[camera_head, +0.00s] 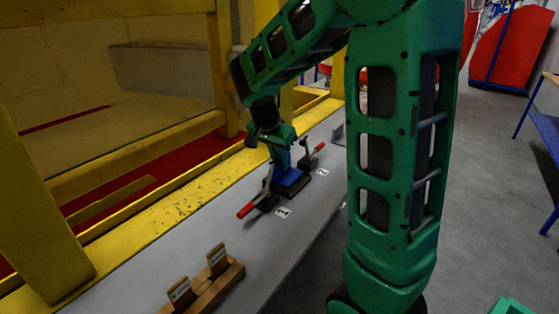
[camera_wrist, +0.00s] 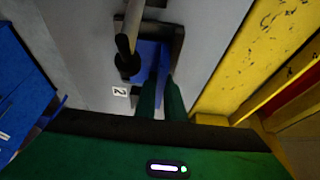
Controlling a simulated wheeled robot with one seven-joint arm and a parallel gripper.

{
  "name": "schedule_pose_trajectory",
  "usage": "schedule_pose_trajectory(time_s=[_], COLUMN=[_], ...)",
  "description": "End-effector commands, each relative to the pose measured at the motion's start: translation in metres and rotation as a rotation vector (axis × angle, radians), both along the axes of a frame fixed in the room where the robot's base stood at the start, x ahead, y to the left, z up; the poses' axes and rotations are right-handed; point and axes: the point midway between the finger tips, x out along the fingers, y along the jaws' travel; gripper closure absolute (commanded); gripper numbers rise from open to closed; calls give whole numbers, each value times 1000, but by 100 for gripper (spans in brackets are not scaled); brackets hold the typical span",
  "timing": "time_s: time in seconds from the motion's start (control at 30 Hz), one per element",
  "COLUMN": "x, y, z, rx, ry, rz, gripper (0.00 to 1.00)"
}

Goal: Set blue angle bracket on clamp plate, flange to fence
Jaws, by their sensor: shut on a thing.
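The blue angle bracket (camera_head: 289,181) is in my gripper (camera_head: 282,152), with its flat leg low over the dark clamp plate (camera_head: 306,183) between two toggle clamps. I cannot tell whether it touches the plate. In the wrist view the blue bracket (camera_wrist: 149,58) lies inside the dark edge of the clamp plate (camera_wrist: 176,42), and the green fingers of my gripper (camera_wrist: 161,98) are closed at its upright flange. The fence is not clearly distinguishable, and the contact between flange and fence is hidden.
Red-handled toggle clamps stand at the near left (camera_head: 257,203) and far right (camera_head: 312,154) of the plate. A wooden holder with cards (camera_head: 208,287) stands nearer on the grey bench. A yellow frame (camera_head: 180,208) runs alongside.

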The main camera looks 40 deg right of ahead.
Motion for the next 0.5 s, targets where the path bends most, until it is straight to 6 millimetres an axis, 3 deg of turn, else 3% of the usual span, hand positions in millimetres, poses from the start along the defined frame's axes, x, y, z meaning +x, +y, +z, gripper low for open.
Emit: schedule_pose_trajectory(time_s=[0.27, 0.3, 0.33, 0.5], x=[0, 0, 0, 0], y=[0, 0, 0, 0], z=[-5, -5, -5, -5], rx=[0, 1, 1, 1], ry=[1, 1, 1, 1], rz=[0, 0, 0, 1], gripper=[100, 81, 74, 72])
